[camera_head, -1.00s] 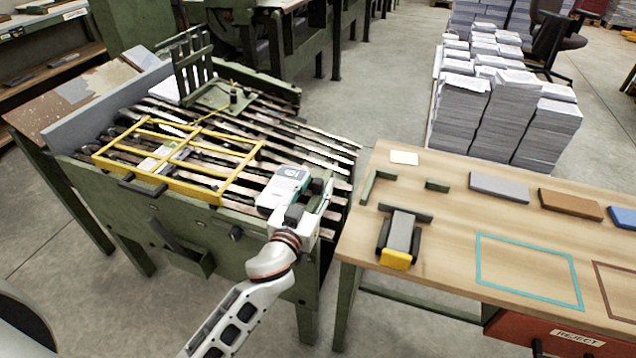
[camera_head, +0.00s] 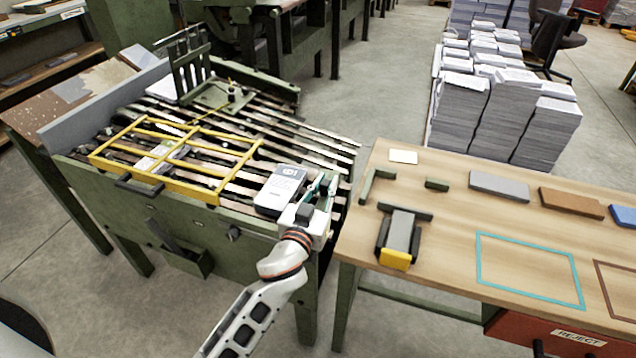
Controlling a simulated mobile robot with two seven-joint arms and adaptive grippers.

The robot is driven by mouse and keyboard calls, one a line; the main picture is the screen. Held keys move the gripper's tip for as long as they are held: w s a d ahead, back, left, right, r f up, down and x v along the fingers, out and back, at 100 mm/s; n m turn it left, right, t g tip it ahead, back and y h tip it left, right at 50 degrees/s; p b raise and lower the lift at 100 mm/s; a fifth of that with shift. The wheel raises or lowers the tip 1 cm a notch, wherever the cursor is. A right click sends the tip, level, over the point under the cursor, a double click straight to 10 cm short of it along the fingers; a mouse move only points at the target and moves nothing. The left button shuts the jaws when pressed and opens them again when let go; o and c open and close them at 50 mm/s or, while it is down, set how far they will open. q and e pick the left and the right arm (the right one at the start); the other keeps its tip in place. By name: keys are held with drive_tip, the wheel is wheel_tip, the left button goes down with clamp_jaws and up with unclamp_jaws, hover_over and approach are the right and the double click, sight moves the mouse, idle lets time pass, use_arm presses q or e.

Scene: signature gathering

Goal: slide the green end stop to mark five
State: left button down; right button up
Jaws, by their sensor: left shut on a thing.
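The green end stop (camera_head: 328,183) is at the right end of the slatted machine bed, small and partly hidden by my left gripper. My left gripper (camera_head: 319,187) reaches in over the machine's front right corner. Its fingers, with a teal strip showing, are shut on what looks like the end stop. I cannot read any scale marks beside it. My right gripper is not in view.
A yellow frame (camera_head: 190,186) lies over the slats to the left. Upright green fingers (camera_head: 190,72) stand at the back. The wooden table (camera_head: 450,245) at the right, close to the gripper, carries a clamp-like fixture (camera_head: 402,235) and several blocks.

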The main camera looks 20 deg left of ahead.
use_arm(q)
drive_tip(key=shift+d, duration=0.35)
drive_tip(key=c, duration=1.9)
unclamp_jaws()
drive_tip(key=s, duration=1.2)
drive_tip(key=shift+a, duration=0.25)
drive_tip(key=shift+s, duration=0.15)
